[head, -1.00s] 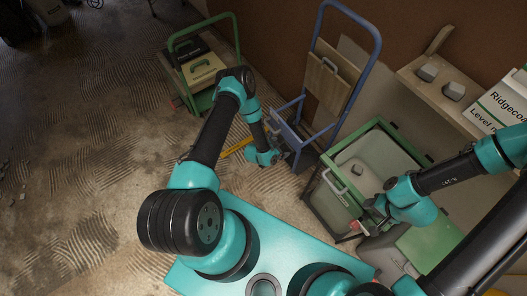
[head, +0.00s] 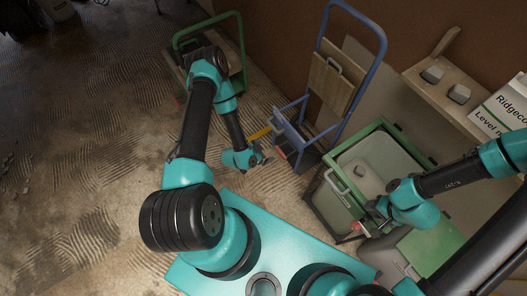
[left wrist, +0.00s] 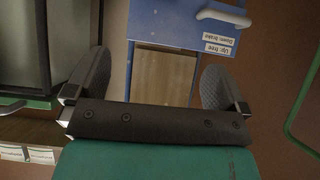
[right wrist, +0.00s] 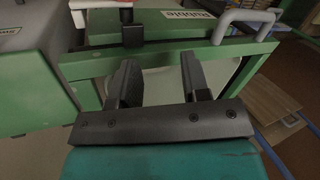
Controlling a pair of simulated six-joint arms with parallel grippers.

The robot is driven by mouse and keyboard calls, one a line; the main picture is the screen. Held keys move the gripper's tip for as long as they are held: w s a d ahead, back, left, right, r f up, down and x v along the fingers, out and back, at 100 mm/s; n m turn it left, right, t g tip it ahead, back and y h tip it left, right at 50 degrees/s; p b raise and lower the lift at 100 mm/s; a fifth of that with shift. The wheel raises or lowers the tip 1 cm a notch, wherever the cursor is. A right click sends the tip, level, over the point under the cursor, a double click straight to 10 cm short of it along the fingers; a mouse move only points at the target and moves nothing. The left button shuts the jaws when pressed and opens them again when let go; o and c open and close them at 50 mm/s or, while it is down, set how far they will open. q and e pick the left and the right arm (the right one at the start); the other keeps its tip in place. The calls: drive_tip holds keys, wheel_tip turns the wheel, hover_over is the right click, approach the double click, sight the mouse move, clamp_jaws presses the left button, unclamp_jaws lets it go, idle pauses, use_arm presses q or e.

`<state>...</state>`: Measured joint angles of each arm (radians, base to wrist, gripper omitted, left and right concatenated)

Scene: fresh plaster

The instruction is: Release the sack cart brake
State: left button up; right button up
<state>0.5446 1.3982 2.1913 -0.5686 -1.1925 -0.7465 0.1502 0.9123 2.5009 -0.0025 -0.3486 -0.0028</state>
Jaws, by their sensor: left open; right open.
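The blue sack cart (head: 372,42) stands upright against the wall in the head view, with boards on it. In the left wrist view its blue panel (left wrist: 170,25) carries labels reading "Up: free" and "Down: brake". A pale lever (left wrist: 222,16) sticks out beside the labels. My left gripper (head: 264,158) is open and empty, just left of the cart's low blue part and apart from it. In the left wrist view the panel lies beyond its spread fingers (left wrist: 155,88). My right gripper (head: 374,212) is open at the green-framed bin; its fingers (right wrist: 157,82) hold nothing.
The green-framed bin (head: 335,182), labelled "Rubble", stands right of the cart with a grey handle (right wrist: 243,22). A green cart (head: 241,45) stands behind my left arm. A shelf (head: 420,85) with grey blocks is at right. The floor at left is mostly clear.

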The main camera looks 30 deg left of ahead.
idle(0.4)
use_arm(q)
drive_tip(key=s+d+r+n+g, duration=0.2)
drive_tip(key=s+r+n+g, duration=0.1)
drive_tip(key=r, duration=0.6)
drive_tip(key=s+d+r+n+g+y, duration=0.1)
drive_tip(key=s+r+n+g, duration=0.3)
drive_tip(key=r, duration=0.5)
drive_tip(key=shift+s+d+g, duration=0.5)
drive_tip(key=shift+s+g, duration=0.35)
drive_tip(key=shift+g, duration=0.05)
